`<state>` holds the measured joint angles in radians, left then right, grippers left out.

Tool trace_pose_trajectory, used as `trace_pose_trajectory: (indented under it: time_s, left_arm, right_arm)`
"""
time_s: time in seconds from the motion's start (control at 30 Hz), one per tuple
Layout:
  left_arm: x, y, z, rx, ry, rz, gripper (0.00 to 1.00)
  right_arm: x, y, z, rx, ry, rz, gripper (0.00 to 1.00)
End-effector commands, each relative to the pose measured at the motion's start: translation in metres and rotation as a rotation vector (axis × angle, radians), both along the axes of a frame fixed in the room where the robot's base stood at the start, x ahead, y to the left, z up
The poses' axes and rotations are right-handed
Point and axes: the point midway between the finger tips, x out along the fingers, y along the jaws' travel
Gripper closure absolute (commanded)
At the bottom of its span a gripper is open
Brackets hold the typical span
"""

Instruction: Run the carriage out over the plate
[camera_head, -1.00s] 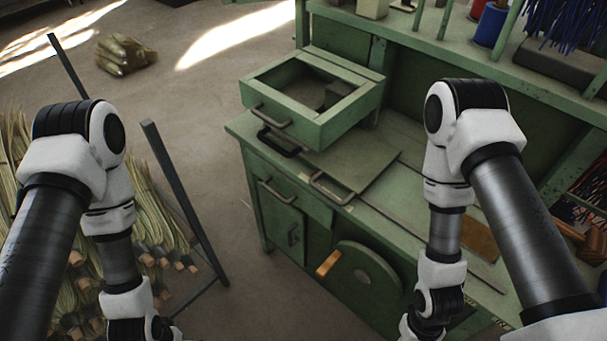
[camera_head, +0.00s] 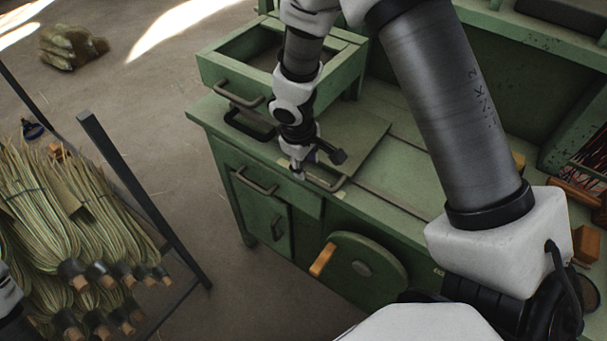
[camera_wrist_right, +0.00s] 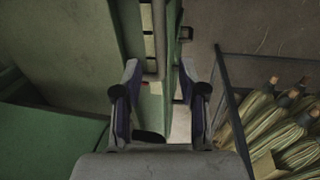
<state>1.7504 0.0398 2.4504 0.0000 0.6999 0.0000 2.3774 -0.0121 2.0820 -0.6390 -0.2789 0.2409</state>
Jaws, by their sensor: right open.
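A flat grey-green sliding slab, which I take for the carriage (camera_head: 358,138), lies on the green bench top. A grey bar handle (camera_head: 335,186) is at its front edge. My right gripper (camera_head: 317,166) is over this front edge, close to the handle. In the right wrist view the open fingers (camera_wrist_right: 162,105) stand either side of the line of a grey bar (camera_wrist_right: 160,40); I cannot tell whether they touch it. The plate cannot be told apart with certainty from the bench top.
A round green disc with a wooden grip (camera_head: 322,260) is on the bench front. A dark rack post (camera_head: 140,190) and broom-straw bundles (camera_head: 65,205) are at the left. Bare floor lies between.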

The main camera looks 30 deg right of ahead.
Motion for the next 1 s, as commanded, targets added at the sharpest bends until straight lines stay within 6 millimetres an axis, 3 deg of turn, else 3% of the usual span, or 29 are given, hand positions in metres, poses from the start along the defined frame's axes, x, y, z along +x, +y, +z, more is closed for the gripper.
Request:
trace_pose_trajectory:
  time_s: [0.03,0.2,0.5,0.53,0.63,1.0]
  left_arm:
    - [0.000,0.000,-0.007,0.000,0.000,0.000,0.00]
    - [0.000,0.000,-0.015,0.000,0.000,0.000,0.00]
    - [0.000,0.000,-0.015,0.000,0.000,0.000,0.00]
    - [0.000,0.000,-0.015,0.000,0.000,0.000,0.00]
    - [0.000,0.000,-0.015,0.000,0.000,0.000,0.00]
    - [0.000,0.000,-0.017,0.000,0.000,0.000,0.00]
  right_arm:
    - [0.000,-0.002,-0.015,0.001,0.003,0.001,0.59]
    - [0.002,-0.006,-0.041,0.001,0.002,-0.001,0.59]
    - [0.003,-0.007,-0.045,0.002,0.001,-0.001,0.59]
    - [0.003,-0.007,-0.045,0.002,0.001,-0.001,0.66]
    - [0.003,-0.007,-0.045,0.002,0.001,-0.001,1.00]
    - [0.003,-0.008,-0.046,0.003,0.002,-0.002,1.00]
